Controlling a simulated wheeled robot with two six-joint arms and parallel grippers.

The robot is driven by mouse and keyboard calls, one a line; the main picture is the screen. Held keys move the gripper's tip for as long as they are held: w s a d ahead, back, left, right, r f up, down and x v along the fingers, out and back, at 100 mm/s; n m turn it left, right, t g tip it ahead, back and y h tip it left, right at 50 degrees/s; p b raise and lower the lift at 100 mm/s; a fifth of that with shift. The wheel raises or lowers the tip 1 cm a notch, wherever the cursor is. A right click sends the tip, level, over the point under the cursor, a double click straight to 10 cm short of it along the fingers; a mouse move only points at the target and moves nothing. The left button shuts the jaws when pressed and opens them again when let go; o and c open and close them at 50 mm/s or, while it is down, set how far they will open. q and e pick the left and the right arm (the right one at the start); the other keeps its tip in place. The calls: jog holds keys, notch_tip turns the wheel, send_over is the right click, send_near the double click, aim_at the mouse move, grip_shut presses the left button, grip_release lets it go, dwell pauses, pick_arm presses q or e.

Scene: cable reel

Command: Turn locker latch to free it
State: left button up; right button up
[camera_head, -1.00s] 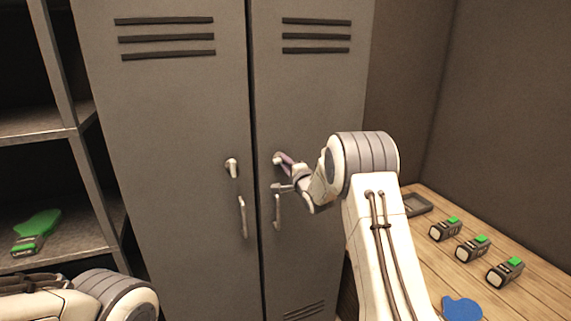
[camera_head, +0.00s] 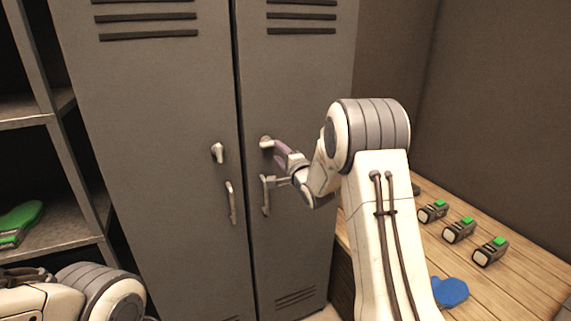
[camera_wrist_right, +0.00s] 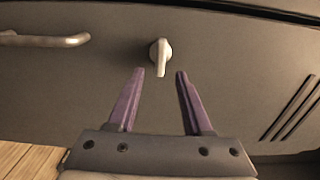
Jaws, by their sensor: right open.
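The right locker door (camera_head: 290,80) is grey and shut, with a small pale latch (camera_head: 267,142) above its bar handle (camera_head: 266,196). In the right wrist view the latch (camera_wrist_right: 161,57) has its lever pointing down the picture, towards the gap between my fingers. My right gripper (camera_head: 275,146) is open, its purple fingers close to the latch. In the wrist view the right gripper (camera_wrist_right: 160,73) has the latch just beyond its fingertips, roughly centred, with nothing between the fingers. My left gripper is out of view; only part of that arm shows at lower left.
The left locker door (camera_head: 165,100) has its own latch (camera_head: 218,152) and handle (camera_head: 231,203). A wooden bench (camera_head: 485,285) at right holds several green-topped devices and a blue object (camera_head: 451,291). A shelf (camera_head: 70,235) at left holds a green-topped item (camera_head: 20,222).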

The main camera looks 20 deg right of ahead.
jog(key=s+b, duration=0.1)
jog(key=s, duration=0.4)
jog(key=shift+d, duration=0.1)
jog(key=s+a+f+n+g+y, duration=0.1)
jog(key=s+a+f+n+g, duration=0.4)
jog(key=s+a, duration=0.45)
jog(key=s+a+f+n+g+y, duration=0.15)
jog(key=s+a+n+g, duration=0.25)
jog(key=s+a+n, duration=0.6)
jog(key=s+a+f+n+g, duration=0.1)
jog(key=s+n+g, duration=0.2)
jog(key=s, duration=0.5)
jog(key=s+a+f+n+g+h, duration=0.1)
jog(key=s+a+n+g, duration=0.1)
jog(key=s, duration=0.6)
jog(key=s+a+f+n+g+h, duration=0.1)
jog(key=s+n+g, duration=0.3)
jog(key=s, duration=0.4)
jog(key=shift+a+f+n, duration=0.3)
jog(key=shift+f+n, duration=0.2)
jog(key=shift+n, duration=0.1)
